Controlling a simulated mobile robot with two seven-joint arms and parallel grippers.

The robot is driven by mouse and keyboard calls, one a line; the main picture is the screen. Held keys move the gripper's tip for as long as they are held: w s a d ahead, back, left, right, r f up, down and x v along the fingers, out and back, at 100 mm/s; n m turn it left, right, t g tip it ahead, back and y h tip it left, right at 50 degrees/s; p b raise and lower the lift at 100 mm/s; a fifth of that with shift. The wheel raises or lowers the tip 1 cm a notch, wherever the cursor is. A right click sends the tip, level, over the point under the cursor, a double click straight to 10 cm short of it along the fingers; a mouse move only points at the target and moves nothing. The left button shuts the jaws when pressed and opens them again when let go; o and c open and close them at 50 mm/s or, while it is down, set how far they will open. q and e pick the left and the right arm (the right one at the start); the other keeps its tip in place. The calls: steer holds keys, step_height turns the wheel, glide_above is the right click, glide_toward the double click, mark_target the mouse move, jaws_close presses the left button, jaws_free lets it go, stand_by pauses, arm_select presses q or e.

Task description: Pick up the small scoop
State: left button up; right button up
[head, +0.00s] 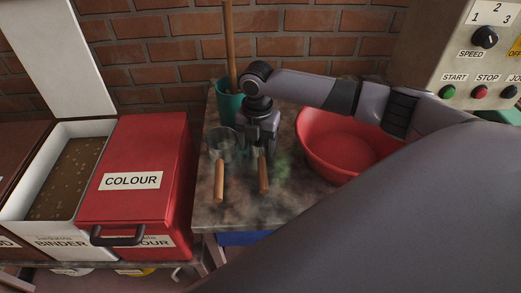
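Two scoops with wooden handles lie side by side on the grey worktable (220,215), handles towards me. The left scoop (222,147) has a wide metal cup. The right scoop (263,178) looks like the smaller one; its handle shows, but its cup is mostly hidden by my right gripper. My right gripper (257,150) points down over the cup end of this right scoop, behind its handle. Its fingertips are small and dark here, so I cannot tell whether they are open or touch the scoop. My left gripper is not in view.
A red basin (345,148) stands right of the gripper. A green container (229,107) with a wooden stick (229,45) stands behind the scoops, near the brick wall. Left are a closed red COLOUR bin (140,150) and an open white BINDER bin (110,128). A control panel (485,55) is at right.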

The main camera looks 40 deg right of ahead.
steer(key=c, duration=0.7)
steer(key=shift+c, duration=0.3)
step_height(320, 180, up, 20)
